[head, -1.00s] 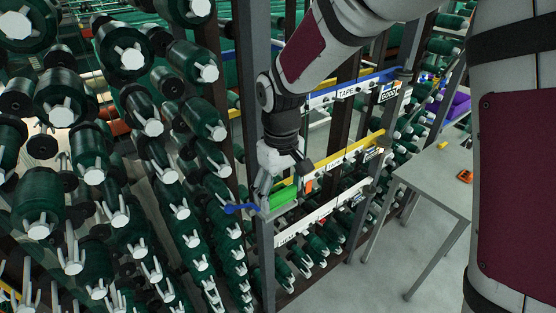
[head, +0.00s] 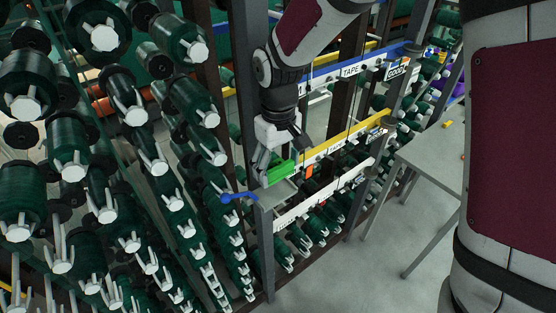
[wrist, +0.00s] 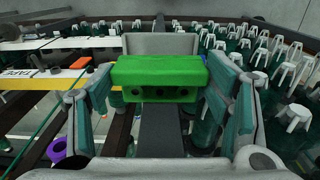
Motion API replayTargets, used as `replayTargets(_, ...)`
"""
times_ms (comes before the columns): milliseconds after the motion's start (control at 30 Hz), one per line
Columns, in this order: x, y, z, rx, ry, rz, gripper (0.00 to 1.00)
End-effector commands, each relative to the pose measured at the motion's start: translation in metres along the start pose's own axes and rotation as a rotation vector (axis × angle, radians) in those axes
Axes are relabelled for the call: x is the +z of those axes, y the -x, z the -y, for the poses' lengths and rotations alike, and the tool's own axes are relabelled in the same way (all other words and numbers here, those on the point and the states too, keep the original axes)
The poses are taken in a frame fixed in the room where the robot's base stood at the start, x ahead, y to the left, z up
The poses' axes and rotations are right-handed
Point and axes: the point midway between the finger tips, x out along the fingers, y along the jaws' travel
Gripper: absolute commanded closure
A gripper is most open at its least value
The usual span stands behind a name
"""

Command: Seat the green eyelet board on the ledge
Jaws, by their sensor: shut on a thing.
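The green eyelet board (head: 281,173) is a bright green block held in my gripper (head: 273,170). In the wrist view the board (wrist: 160,72) lies across between the two finger pads, with dark round holes in its near face. My gripper (wrist: 160,90) is shut on it at both ends. A small grey ledge (head: 282,194) tops the post just below and in front of the board in the head view. I cannot tell whether the board touches the ledge. In the wrist view a flat grey surface (wrist: 160,43) shows just beyond the board.
A blue handle (head: 238,198) sticks out left of the ledge. Racks of dark green rolls (head: 75,150) with white ends fill the left. A yellow rail (head: 345,138) and a blue rail (head: 350,65) run behind my gripper. A grey table (head: 430,175) stands right, above open floor.

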Motion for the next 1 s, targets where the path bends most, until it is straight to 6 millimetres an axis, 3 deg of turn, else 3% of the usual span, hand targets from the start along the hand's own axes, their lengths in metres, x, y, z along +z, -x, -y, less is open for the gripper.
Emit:
replayTargets(500,0.0,-0.04,0.0,0.0,-0.001,0.0,0.57)
replayTargets(1000,0.0,-0.044,0.0,0.0,-0.001,-0.001,0.57)
